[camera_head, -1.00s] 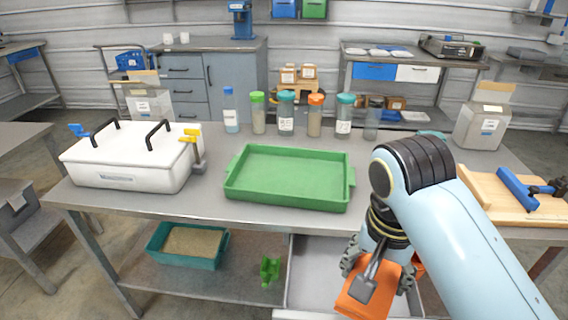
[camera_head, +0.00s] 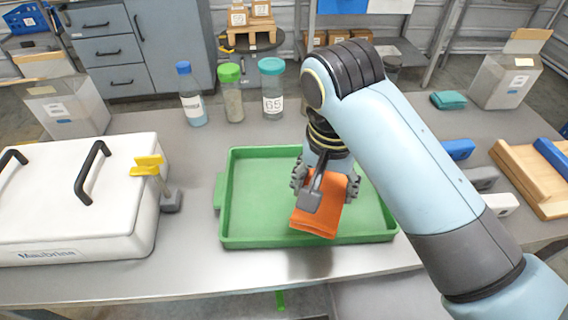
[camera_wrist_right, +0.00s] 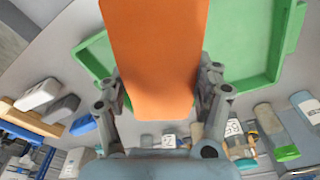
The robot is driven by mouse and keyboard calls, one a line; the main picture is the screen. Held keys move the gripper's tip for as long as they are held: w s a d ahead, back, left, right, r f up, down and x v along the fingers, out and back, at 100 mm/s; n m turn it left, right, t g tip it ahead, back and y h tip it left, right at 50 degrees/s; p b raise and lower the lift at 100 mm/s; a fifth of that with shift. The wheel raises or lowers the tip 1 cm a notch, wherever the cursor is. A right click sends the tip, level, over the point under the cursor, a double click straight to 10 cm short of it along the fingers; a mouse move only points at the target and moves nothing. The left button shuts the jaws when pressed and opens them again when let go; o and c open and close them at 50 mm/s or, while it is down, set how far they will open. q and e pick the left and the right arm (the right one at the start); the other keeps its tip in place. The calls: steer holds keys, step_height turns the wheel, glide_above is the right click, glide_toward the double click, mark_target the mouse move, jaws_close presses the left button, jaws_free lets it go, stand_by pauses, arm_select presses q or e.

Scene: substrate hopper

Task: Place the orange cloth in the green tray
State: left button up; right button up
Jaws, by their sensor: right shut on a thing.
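The orange cloth (camera_head: 318,208) is folded and held in my right gripper (camera_head: 326,186), above the front part of the green tray in the head view. My right gripper is shut on it. In the right wrist view the cloth (camera_wrist_right: 155,50) hangs between the two fingers and covers the middle of the picture. The green tray (camera_head: 240,241) lies flat on the grey table, empty as far as I see; its right part is partly hidden by my right arm. It also shows in the right wrist view (camera_wrist_right: 245,45). My left gripper is not in view.
A white lidded box (camera_head: 75,200) with black handles and a yellow clamp stands left of the tray. Bottles and jars (camera_head: 230,92) stand behind it. A wooden board (camera_head: 530,175) and a folded teal cloth (camera_head: 448,100) are at the right. Bare table lies in front of the tray.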

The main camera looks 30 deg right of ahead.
steer(key=w+a+f, duration=0.2)
steer(key=w+f, duration=0.2)
steer(key=w, duration=0.2)
steer(key=b, duration=0.1)
glide_above(274, 195)
steer(key=f, duration=0.2)
steer(key=shift+s+f, duration=0.25)
steer(key=shift+f, duration=0.05)
steer(key=shift+w+a+f, duration=0.15)
steer(key=shift+w, duration=0.05)
steer(key=shift+f, duration=0.35)
step_height(274, 195, down, 2)
steer(key=shift+f, duration=0.25)
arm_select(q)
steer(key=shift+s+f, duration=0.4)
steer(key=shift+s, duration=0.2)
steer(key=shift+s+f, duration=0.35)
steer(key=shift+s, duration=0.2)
arm_select(e)
steer(key=shift+f, duration=0.4)
steer(key=shift+f, duration=0.1)
steer(key=o, duration=1.2)
